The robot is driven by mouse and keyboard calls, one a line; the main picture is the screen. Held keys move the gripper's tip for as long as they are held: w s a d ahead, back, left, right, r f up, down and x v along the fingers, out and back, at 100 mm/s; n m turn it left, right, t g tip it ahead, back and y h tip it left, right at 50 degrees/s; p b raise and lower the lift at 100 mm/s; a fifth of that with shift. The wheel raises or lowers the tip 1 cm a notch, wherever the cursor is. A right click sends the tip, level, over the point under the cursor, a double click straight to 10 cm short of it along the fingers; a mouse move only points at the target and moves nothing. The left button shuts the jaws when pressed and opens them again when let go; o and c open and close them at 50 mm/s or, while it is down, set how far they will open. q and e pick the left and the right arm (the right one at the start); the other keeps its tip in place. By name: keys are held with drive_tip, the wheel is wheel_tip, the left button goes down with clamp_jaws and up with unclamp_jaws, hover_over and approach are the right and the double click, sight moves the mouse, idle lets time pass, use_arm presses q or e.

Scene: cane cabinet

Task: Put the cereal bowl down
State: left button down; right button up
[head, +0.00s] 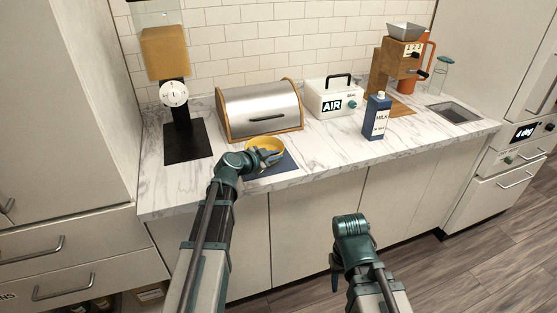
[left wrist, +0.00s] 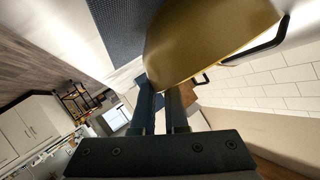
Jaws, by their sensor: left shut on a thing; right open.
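The cereal bowl (head: 264,143) is yellow and sits over a dark blue mat (head: 286,164) near the front edge of the marble counter. My left gripper (head: 272,156) is shut on the bowl's near side. In the left wrist view, the fingers (left wrist: 163,92) meet the bowl (left wrist: 205,38), and the mat (left wrist: 122,28) shows beside it. I cannot tell whether the bowl touches the mat. My right gripper (head: 337,268) is open and empty, low in front of the cabinet doors, away from the counter.
A steel bread box (head: 259,108) stands right behind the bowl. A cereal dispenser (head: 176,95) is on the left. A white AIR box (head: 334,98) and a blue milk carton (head: 377,116) stand to the right. The counter (head: 325,150) is bare right of the mat.

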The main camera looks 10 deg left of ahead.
use_arm(q)
drive_tip(key=shift+a, duration=0.15)
drive_tip(key=c, duration=1.4)
unclamp_jaws()
drive_tip(key=o, duration=0.5)
drive_tip(key=shift+c, duration=0.2)
drive_tip(key=shift+r, duration=0.15)
drive_tip(key=p+v, duration=0.4)
drive_tip(key=v, duration=0.8)
